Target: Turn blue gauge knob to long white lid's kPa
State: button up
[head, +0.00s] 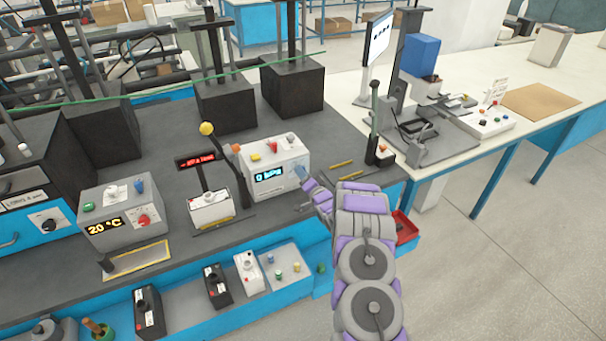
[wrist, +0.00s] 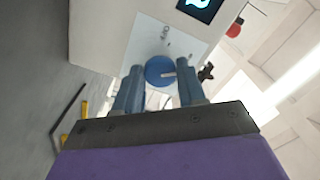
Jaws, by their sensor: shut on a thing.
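The blue gauge knob (wrist: 159,72) sits on a white plate on the gauge's front face, with a pale pointer mark toward the right in the wrist view. My gripper (wrist: 160,76) has a blue finger on each side of the knob and is shut on it. In the head view my gripper (head: 309,184) reaches the right end of the white gauge box (head: 285,152). Its display (head: 268,174) appears to read 0 kPa in cyan. A long white battery (head: 248,272) stands in the front blue tray; I cannot read any kPa marking on it.
Black batteries (head: 147,312) stand left of the white one. A white box (head: 211,211) with a red-lit sign (head: 195,161) and yellow-topped lever is left of the gauge. A 20 °C box (head: 125,212) is farther left. A red bin (head: 405,228) is right of my arm.

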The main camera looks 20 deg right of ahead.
jog(key=shift+d+m, duration=0.15)
jog(key=shift+m, duration=0.25)
jog(key=o, duration=1)
jog(key=shift+d, duration=0.1)
jog(key=shift+o, duration=0.2)
jog(key=shift+s, duration=0.1)
jog(key=s+p, duration=0.2)
jog(key=s, duration=1.5)
jog(key=shift+d+f, duration=0.15)
jog(key=shift+d, duration=0.2)
